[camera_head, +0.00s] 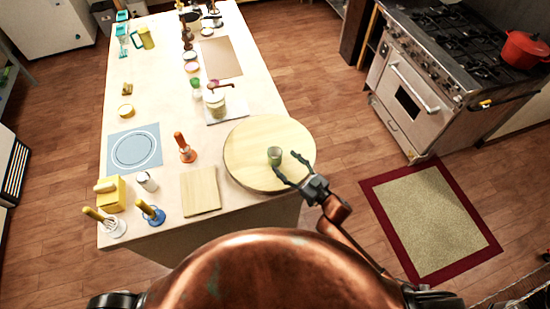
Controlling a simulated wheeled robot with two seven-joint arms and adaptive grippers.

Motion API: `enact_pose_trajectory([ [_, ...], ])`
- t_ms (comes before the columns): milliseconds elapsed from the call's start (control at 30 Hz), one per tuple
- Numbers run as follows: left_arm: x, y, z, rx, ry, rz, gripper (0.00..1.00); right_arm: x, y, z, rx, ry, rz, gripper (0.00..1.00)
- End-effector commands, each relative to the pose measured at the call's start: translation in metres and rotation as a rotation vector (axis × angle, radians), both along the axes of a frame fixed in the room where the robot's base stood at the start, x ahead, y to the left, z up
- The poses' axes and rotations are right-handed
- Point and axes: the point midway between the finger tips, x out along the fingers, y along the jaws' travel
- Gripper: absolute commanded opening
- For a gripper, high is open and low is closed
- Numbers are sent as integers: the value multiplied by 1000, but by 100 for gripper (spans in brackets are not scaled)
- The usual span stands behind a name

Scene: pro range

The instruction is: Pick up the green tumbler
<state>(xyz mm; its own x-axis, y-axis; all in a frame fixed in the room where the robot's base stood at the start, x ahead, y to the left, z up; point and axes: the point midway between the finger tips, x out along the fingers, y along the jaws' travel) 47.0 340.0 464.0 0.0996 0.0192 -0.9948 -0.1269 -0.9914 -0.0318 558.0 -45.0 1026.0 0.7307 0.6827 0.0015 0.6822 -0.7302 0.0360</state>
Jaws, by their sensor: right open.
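A small green tumbler (274,156) stands upright on the round wooden board (248,140), right of the board's middle. My right gripper (284,167) reaches in from the lower right over the board's edge. Its two dark fingers are spread apart, with one tip near the tumbler's lower right side and the other beyond it to the right. Nothing is held between them. I cannot tell whether a finger touches the tumbler. My left gripper is not in view.
The board lies at the right front of a long pale counter (160,90). A rectangular cutting board (201,190), an orange-handled utensil (184,148) and a lidded jar (215,104) stand nearby. A stove (425,90) with a red pot (524,50) is at right. Floor lies between.

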Motion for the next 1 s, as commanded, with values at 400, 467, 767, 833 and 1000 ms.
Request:
enact_pose_trajectory([
  [400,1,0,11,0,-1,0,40,38,37,-6,1,-1,-3,62],
  [467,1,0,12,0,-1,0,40,42,41,-6,1,-1,-3,62],
  [767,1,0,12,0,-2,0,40,46,44,-8,-1,1,-3,62],
  [833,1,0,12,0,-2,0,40,46,44,-8,-1,1,-3,58],
  [1000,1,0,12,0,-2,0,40,46,44,-8,-1,1,-3,46],
])
